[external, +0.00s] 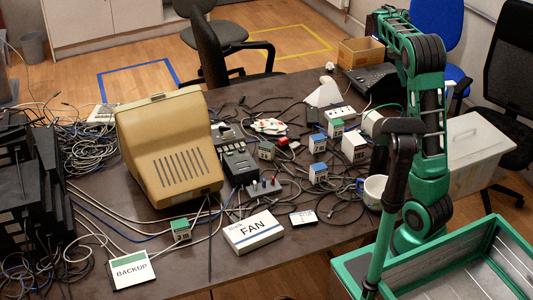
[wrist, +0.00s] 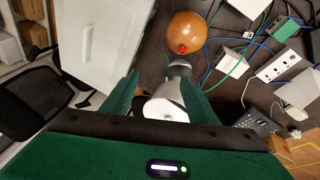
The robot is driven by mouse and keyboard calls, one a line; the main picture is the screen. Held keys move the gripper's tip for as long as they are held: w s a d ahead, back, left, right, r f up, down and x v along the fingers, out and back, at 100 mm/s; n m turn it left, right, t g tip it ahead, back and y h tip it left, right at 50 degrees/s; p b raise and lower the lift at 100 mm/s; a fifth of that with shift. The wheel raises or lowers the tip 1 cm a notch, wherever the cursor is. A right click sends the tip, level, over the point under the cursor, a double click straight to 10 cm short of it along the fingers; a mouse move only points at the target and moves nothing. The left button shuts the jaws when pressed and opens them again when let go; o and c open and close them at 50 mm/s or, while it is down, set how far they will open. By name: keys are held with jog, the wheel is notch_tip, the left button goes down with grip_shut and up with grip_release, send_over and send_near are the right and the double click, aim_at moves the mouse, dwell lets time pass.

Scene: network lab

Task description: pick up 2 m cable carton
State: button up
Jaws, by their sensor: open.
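A round brown object (wrist: 187,32) and a grey-white object (wrist: 168,104) show below the fingers. A green-rimmed tray (external: 362,276) stands front right.

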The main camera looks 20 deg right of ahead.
jog(key=w+a+m+h, duration=0.1)
jog(key=w+m+h, duration=0.15)
jog(key=w, duration=0.65)
jog(key=m+t+h, duration=0.1)
jog(key=t+h, duration=0.1)
jog(key=h, duration=0.6)
send_over(337, 122)
jog(key=shift+y, duration=0.25)
jog(key=f, duration=2.8)
jog(key=shift+w+a+f, duration=0.15)
jog(key=shift+a+f, duration=0.2)
jog(key=shift+f, duration=0.05)
jog(key=shift+d+f, duration=0.25)
jog(key=shift+f, duration=0.15)
jog(key=shift+x, duration=2.2)
jog(key=c, duration=1.2)
